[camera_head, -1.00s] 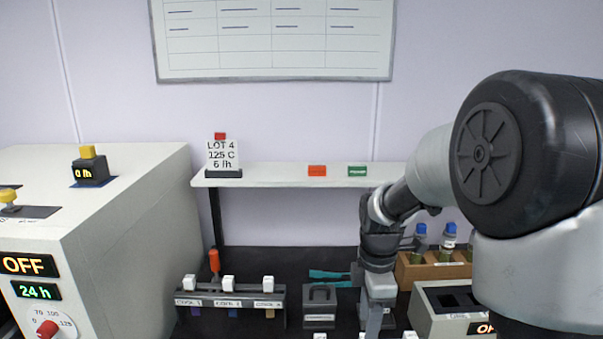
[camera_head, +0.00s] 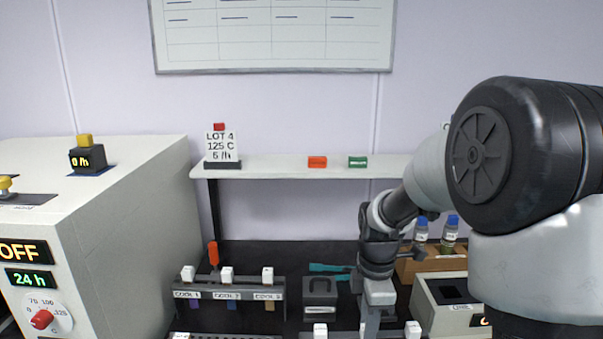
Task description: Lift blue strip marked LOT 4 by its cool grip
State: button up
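No strip with a readable LOT 4 mark shows. A bluish strip (camera_head: 231,304) hangs at the COOL 2 place of the dark rack (camera_head: 190,292), with a white grip (camera_head: 227,275) on top. Another bluish strip (camera_head: 195,303) hangs at COOL 1. White grips (camera_head: 320,331) and (camera_head: 413,330) stand at the bottom edge; what is below them is cut off. My gripper (camera_head: 372,318) points down between these two grips, right of the rack. Its fingertips lie at or below the picture edge, so I cannot tell whether it is open or holds anything.
A card (camera_head: 221,145) reading LOT 4, 125 C stands on the shelf (camera_head: 280,168). The large pale cabinet (camera_head: 120,240) at left shows OFF and 24 h. A dark block (camera_head: 320,298), a grey box (camera_head: 430,310) and a wooden bottle holder (camera_head: 430,264) flank my gripper.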

jog(key=shift+r+p, duration=4.85)
jog(key=shift+r, duration=1.15)
grip_shut()
jog(key=shift+f, duration=0.15)
